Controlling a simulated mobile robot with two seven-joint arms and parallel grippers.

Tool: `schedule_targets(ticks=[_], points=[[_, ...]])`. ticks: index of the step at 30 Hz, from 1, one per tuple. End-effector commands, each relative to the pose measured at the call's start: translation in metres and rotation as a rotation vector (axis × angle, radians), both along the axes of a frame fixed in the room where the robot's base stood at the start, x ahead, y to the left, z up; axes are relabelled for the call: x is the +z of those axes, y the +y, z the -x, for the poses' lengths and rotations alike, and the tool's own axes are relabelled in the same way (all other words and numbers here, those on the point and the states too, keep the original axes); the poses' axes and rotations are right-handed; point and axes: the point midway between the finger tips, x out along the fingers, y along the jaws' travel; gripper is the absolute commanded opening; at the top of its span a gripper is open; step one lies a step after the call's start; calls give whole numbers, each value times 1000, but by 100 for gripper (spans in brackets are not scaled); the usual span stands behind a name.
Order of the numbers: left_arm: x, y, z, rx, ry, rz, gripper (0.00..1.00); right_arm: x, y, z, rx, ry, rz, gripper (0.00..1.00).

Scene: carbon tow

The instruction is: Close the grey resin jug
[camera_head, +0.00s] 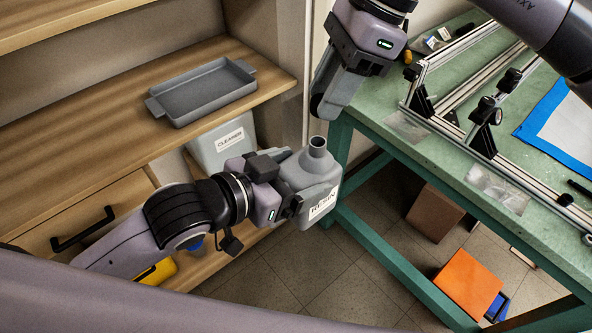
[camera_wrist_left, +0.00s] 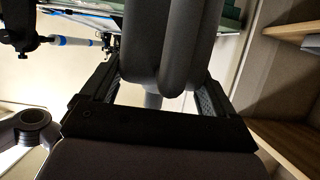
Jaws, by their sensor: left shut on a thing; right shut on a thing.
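The grey resin jug (camera_head: 312,178) is held in the air in the head view, between the shelf and the green table. Its round neck (camera_head: 317,147) points up and shows no cap on it. A white label is on the jug's lower right side. My left gripper (camera_head: 287,182) is shut on the jug from its left side. My right gripper (camera_head: 322,100) is above the jug, pointing down, apart from the neck. It is shut on a small dark thing at its tips, mostly hidden; I cannot tell for sure that it is the cap.
A grey tray (camera_head: 203,92) lies on the wooden shelf (camera_head: 90,125) at left, with a cleaner container (camera_head: 222,146) below. The green table (camera_head: 445,158) holds metal rails (camera_head: 470,125). An orange box (camera_head: 468,283) and a brown box (camera_head: 434,213) are low down under it.

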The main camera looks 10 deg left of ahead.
Motion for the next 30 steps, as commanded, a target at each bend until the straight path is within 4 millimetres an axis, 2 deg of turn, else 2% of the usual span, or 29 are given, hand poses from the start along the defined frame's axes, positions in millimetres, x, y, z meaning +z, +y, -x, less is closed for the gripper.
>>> schedule_targets(ticks=[14, 30], points=[[2, 0, 0, 0, -6, 4, 7, 0, 2, 1, -13, 1, -1, 8], [2, 0, 0, 0, -6, 4, 7, -39, 2, 1, -13, 1, 0, 8]])
